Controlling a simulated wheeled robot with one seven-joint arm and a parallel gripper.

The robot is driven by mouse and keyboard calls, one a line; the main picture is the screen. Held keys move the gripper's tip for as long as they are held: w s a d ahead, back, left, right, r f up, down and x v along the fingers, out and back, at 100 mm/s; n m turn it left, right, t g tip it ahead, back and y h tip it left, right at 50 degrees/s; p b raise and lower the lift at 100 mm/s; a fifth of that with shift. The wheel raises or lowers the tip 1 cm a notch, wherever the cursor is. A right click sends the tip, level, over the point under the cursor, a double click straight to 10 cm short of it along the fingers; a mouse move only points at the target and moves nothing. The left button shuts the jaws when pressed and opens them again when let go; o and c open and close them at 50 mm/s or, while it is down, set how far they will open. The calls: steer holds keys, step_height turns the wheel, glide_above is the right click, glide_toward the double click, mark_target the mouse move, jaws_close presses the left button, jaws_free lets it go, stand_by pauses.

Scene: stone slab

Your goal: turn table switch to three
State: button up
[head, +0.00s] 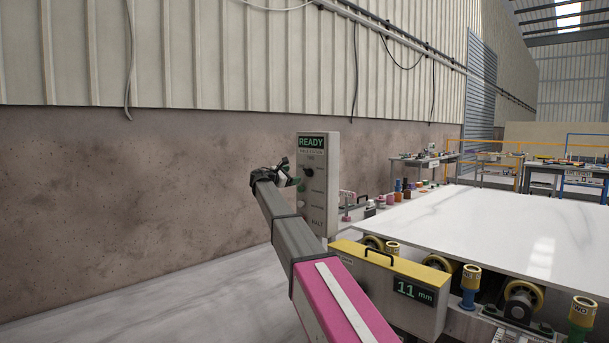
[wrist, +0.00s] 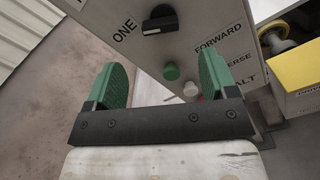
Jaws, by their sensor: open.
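The switch is a black rotary knob (wrist: 160,19) with a white pointer line, on a grey control panel (wrist: 205,28). The word ONE is printed on the panel to the left of the knob. In the head view, the knob (head: 308,173) is on the upright panel (head: 318,215), below a READY display. My gripper (head: 288,175) is close to the panel at knob height. In the wrist view, my gripper (wrist: 162,80) is open, with its green fingers apart and nothing between them. The knob is beyond the fingertips, and no contact shows.
Below the knob are a green button (wrist: 171,72) and a white button (wrist: 190,89). Labels beside them include FORWARD. A large white stone slab (head: 480,220) lies on rollers at the right. A yellow-topped box (head: 390,280) reading 11 mm stands beside my arm.

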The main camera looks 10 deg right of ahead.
mark_target(305, 173)
steer(key=x, duration=0.9)
steer(key=c, duration=0.9)
